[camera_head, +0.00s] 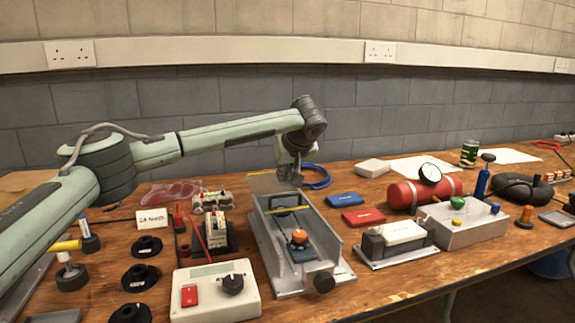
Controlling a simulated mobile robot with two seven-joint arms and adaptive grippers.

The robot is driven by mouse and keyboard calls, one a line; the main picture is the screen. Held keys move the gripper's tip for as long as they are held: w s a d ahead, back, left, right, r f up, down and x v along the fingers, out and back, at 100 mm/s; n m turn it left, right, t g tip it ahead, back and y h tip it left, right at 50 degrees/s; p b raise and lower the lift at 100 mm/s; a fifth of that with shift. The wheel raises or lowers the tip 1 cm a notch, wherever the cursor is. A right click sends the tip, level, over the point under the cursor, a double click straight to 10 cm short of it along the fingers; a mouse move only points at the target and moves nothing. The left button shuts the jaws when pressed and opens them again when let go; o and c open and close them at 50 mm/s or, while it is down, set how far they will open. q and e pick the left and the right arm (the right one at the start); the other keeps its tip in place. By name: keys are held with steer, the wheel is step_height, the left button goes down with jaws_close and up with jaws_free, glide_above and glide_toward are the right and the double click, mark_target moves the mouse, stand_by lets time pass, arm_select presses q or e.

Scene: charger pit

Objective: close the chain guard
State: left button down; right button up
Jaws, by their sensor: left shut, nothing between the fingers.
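A grey metal tray-like housing (336,239) stands on the bench in the middle and is open at the top. My left gripper (290,183) is shut and empty, pointing down at the far end beside the panel. Whether it touches the panel is unclear. My right gripper is not in view.
A white control box (215,292) with a red switch stands front left of the housing. Black flanged parts (140,277) lie further left. A white-topped block (397,236), a red cylinder (425,190) and a grey valve box (465,228) stand to the right. A wall is behind.

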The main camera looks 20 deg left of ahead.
mark_target(282, 200)
arm_select(q)
steer(key=x, duration=0.3)
steer(key=s+d, duration=0.1)
steer(key=s, duration=0.1)
steer(key=shift+s+d+f+p, duration=0.2)
steer(key=shift+s+d+p, duration=0.1)
steer(key=shift+d, duration=0.1)
steer(key=shift+s+d+f, duration=0.15)
steer(key=shift+s+d, duration=0.1)
steer(key=shift+s, duration=0.05)
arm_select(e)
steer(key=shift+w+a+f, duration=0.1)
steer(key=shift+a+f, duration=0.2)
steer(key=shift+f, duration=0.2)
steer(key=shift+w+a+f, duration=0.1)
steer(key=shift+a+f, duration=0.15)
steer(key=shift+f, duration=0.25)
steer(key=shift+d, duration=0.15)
